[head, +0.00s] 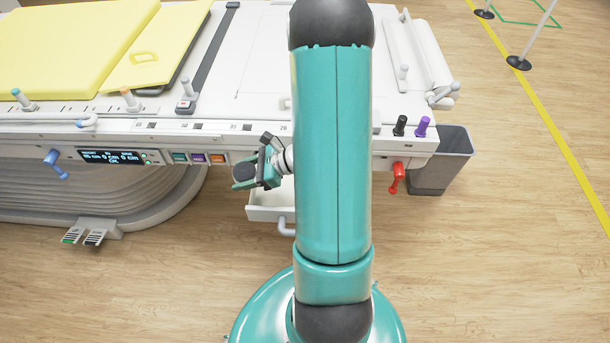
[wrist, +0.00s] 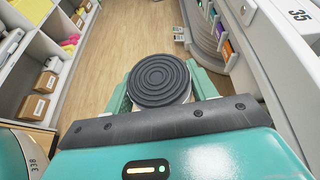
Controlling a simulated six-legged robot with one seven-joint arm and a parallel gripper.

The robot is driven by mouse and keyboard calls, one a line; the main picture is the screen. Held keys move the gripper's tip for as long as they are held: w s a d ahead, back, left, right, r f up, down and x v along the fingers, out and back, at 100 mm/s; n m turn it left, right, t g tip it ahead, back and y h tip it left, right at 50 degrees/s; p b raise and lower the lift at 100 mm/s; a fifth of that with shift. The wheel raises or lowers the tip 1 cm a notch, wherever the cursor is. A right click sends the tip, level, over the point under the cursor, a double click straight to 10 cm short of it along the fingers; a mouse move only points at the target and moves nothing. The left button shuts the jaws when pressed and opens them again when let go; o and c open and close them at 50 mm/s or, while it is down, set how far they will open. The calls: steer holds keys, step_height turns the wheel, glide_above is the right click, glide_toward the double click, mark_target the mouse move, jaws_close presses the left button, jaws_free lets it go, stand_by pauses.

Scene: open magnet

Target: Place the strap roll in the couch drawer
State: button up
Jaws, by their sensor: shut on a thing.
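My gripper (head: 258,174) is shut on the strap roll (head: 244,170), a dark grey coiled disc. In the wrist view the roll (wrist: 159,79) sits between the teal fingers of my gripper (wrist: 160,88), its ringed face towards the camera. The couch drawer (head: 264,213) is a white drawer pulled out under the couch edge, with a grey handle at its front. My gripper and the roll are above the drawer's left side in the head view. My arm hides the drawer's right part, and little of its inside shows. The drawer is not clearly seen in the wrist view.
The couch (head: 255,85) has yellow pads (head: 65,40) at left and a control panel (head: 112,157) on its side. A red lever (head: 396,178) and grey bin (head: 440,165) are at right. Shelves with boxes (wrist: 40,95) stand left in the wrist view. The floor in front is clear.

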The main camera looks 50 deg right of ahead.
steer(key=s+d+r+m+t+h, duration=0.1)
steer(key=s+d+m, duration=0.15)
steer(key=s, duration=0.45)
steer(key=s+d+r+m+t+h, duration=0.15)
steer(key=s+d, duration=0.25)
steer(key=s, duration=0.4)
glide_above(284, 184)
steer(key=shift+n, duration=0.4)
step_height(284, 184, down, 10)
steer(key=shift+r, duration=0.1)
steer(key=shift+w+d+f, duration=0.15)
steer(key=shift+w+f, duration=0.2)
steer(key=shift+f, duration=0.15)
steer(key=shift+w+f+g, duration=0.1)
steer(key=shift+f+g, duration=0.15)
steer(key=shift+f, duration=1.25)
steer(key=shift+f, duration=0.1)
steer(key=o, duration=1)
